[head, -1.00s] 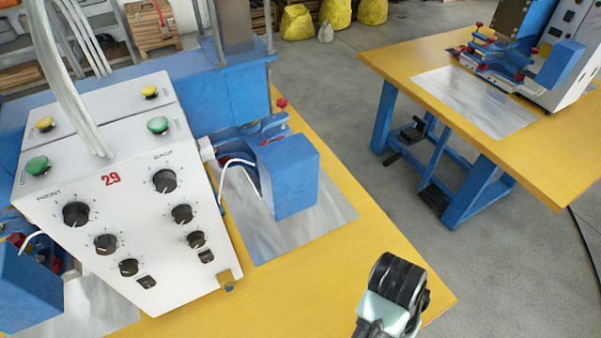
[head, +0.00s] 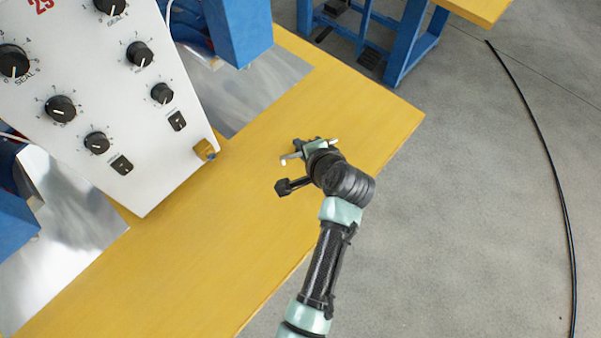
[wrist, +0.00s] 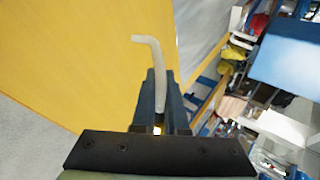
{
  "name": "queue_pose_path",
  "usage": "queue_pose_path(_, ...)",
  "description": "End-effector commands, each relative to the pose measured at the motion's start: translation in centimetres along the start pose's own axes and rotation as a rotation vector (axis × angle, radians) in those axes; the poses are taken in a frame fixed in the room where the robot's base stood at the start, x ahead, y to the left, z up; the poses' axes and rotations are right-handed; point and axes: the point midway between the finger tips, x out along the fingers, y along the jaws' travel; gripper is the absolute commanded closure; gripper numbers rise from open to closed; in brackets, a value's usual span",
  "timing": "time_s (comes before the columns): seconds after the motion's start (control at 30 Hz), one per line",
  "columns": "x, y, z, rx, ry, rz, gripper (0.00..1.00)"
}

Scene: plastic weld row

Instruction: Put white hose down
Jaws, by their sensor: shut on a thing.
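The white hose (wrist: 150,62) is a short, bent, whitish tube in the wrist view. My gripper (wrist: 161,92) is shut on its lower end, and the bent free end sticks out past the fingertips. In the head view my gripper (head: 308,148) is over the yellow tabletop (head: 210,240), near its right edge. A small pale piece shows by the gripper there, but I cannot tell if it is the hose. In the wrist view the yellow surface lies behind the hose, with no clear contact between them.
The white control box (head: 95,100) with black knobs stands at the left on the table. A metal plate (head: 262,90) and a blue block (head: 240,30) are behind it. Bare tabletop lies around the gripper. A black cable (head: 548,150) runs along the grey floor at the right.

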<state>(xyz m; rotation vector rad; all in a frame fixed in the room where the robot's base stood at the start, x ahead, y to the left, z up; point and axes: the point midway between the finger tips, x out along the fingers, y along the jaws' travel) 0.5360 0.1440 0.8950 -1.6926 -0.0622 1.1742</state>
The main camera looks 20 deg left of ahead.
Motion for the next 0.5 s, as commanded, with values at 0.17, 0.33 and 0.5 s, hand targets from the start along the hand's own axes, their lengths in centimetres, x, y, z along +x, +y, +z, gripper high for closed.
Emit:
queue_pose_path(0.17,2.0,-0.7,0.4,0.091,0.127,-0.184,1.00)
queue_pose_path(0.33,2.4,-1.6,0.1,0.137,0.220,-0.302,1.00)
queue_pose_path(0.5,2.4,-2.2,-0.2,0.155,0.265,-0.357,1.00)
